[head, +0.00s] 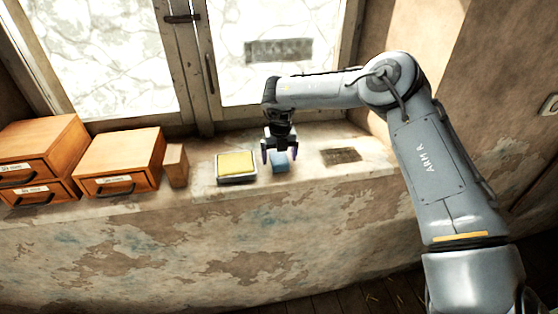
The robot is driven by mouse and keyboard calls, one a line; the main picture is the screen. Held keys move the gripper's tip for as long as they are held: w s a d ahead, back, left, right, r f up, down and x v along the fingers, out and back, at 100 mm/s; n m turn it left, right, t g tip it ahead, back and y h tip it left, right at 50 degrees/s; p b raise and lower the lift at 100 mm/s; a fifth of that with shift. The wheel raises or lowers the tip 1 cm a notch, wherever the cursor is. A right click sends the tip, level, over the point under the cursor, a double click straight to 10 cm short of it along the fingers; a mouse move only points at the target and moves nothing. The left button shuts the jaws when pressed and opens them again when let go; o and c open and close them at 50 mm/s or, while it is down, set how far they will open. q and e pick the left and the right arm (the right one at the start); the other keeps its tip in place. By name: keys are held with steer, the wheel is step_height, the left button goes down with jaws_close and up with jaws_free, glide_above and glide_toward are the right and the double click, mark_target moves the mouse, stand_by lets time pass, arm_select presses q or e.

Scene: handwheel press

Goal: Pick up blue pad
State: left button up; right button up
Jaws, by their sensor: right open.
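The blue pad (281,166) lies on the window ledge, to the right of a yellow pad in a pale tray. It is small and partly hidden by my right gripper. My right gripper (279,156) is open, pointing down right at the blue pad, with one finger to its left and the other over its right part. I cannot tell whether the fingers touch the pad. My left gripper is not in view.
The yellow pad (236,165) sits close on the left. Further left are a small wooden block (176,166) and wooden drawer boxes (119,160). A dark grate-like patch (341,156) is on the ledge at right. The window (270,50) stands behind.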

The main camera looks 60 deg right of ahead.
mark_target(279, 157)
steer(key=shift+c, duration=0.2)
steer(key=c, duration=1.1)
steer(key=shift+r, duration=0.15)
step_height(279, 157, up, 10)
